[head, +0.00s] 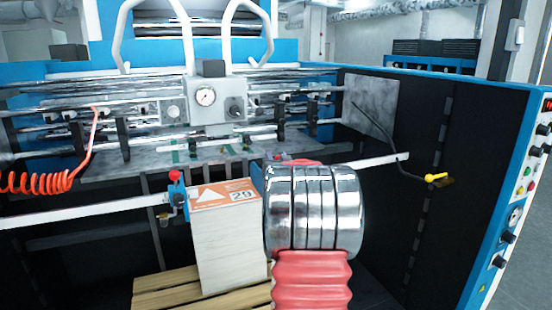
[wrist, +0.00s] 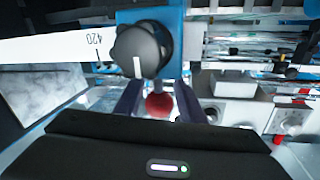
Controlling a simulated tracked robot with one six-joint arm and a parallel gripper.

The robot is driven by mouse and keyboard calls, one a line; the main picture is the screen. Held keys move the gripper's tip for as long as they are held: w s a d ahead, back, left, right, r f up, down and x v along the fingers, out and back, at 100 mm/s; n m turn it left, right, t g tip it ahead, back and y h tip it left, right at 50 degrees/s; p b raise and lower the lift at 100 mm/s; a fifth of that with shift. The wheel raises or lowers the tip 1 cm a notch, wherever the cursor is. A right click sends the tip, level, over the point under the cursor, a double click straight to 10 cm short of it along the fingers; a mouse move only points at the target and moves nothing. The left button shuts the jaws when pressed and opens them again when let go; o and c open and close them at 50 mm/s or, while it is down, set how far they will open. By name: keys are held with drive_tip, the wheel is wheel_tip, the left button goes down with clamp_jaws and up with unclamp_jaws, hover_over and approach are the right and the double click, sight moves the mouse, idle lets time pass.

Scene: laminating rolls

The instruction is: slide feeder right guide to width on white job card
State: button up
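In the wrist view, the right guide shows as a blue block (wrist: 168,15) with a black knob (wrist: 140,50) in front of a white scale bar (wrist: 60,47) marked 420. A red ball knob (wrist: 159,105) lies between the two dark fingers of my gripper (wrist: 160,104); whether they press on it is unclear. In the head view, my chrome and red arm hides the gripper and most of this guide. The left guide (head: 179,197) with its red knob stands at the left of the stack.
The paper stack (head: 230,245) stands on a wooden pallet (head: 160,290). The white bar (head: 100,212) crosses the feeder and ends at the right near a yellow-tipped cable (head: 436,178). A gauge block (head: 212,100) and rollers stand behind. A red coiled hose (head: 40,183) hangs left.

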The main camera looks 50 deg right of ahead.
clamp_jaws()
drive_tip(key=shift+w+a, duration=0.1)
idle(0.4)
